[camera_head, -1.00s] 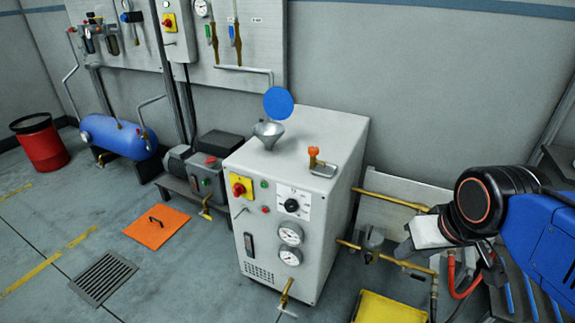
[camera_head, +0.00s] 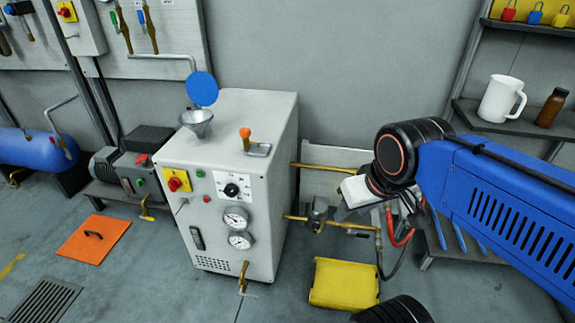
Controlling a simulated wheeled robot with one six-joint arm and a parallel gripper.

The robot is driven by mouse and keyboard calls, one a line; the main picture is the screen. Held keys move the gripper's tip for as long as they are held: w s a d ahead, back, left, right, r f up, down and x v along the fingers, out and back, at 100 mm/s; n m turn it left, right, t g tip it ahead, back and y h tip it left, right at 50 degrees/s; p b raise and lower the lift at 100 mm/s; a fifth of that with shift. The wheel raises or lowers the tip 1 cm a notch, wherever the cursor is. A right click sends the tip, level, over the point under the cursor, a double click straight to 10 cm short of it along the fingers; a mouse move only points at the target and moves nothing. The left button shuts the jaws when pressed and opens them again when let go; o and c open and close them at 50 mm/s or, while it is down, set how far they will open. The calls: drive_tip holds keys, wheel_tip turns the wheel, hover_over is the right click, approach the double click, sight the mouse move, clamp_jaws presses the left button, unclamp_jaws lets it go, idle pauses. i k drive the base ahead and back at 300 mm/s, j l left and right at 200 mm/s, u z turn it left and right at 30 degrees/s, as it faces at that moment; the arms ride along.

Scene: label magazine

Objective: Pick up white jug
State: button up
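The white jug (camera_head: 501,99) stands upright on a dark shelf (camera_head: 480,121) at the upper right of the head view, with its handle to the right. My gripper (camera_head: 350,207) is at the end of my blue arm, in front of the pipes beside the grey machine. It is well to the left of the jug and lower in the picture, apart from it. The fingers are small and partly hidden behind the wrist, so I cannot tell whether they are open.
A brown bottle (camera_head: 551,108) stands just right of the jug. The grey machine (camera_head: 225,170) with a funnel (camera_head: 197,123) fills the middle.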

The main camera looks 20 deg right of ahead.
sight(502, 92)
drive_tip(key=z, duration=1.65)
drive_tip(key=u, duration=0.35)
drive_tip(key=i+l+u, duration=0.1)
drive_tip(key=l+u, duration=1.15)
drive_tip(key=k+l, duration=0.1)
drive_tip(key=l, duration=0.45)
drive_tip(key=l+u, duration=0.1)
drive_tip(key=l, duration=0.4)
drive_tip(key=k+l, duration=0.15)
drive_tip(key=l, duration=0.35)
drive_tip(key=k+l+u, duration=0.1)
drive_tip(key=l, duration=0.45)
